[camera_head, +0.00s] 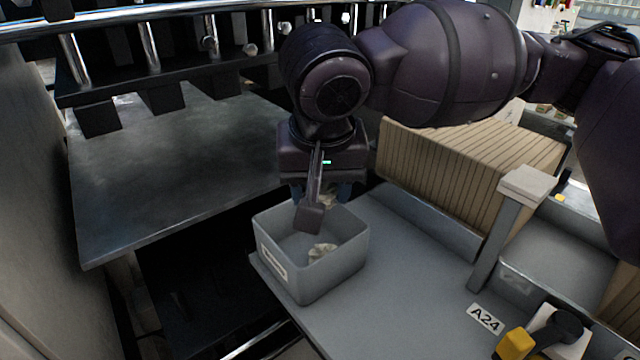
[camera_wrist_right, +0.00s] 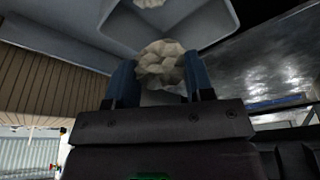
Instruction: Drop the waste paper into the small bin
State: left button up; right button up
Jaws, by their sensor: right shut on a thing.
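The small bin (camera_head: 345,270) is a grey open box with a pale label on its front left side, standing on the grey shelf. A crumpled pale paper ball (camera_head: 322,251) lies inside it. My right gripper (camera_head: 322,196) is above the bin's back part, pointing down. In the right wrist view its two blue fingers (camera_wrist_right: 160,78) are shut on a second crumpled paper ball (camera_wrist_right: 162,62). The bin (camera_wrist_right: 215,18) and the paper in it (camera_wrist_right: 150,3) show beyond. In the head view the held paper is mostly hidden by my gripper. My left gripper is out of view.
A tan ribbed block (camera_head: 470,165) lies behind the bin to the right. A grey post (camera_head: 500,230) with a pale cap rises right of it. A yellow-and-black item (camera_head: 520,343) lies at the lower right. A dark metal plate (camera_head: 170,165) is at the left.

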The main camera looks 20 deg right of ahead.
jog(key=o, duration=1)
jog(key=shift+c, duration=0.2)
jog(key=shift+r, duration=0.1)
jog(key=v, duration=1)
jog(key=shift+r, duration=0.35)
jog(key=shift+s, duration=0.1)
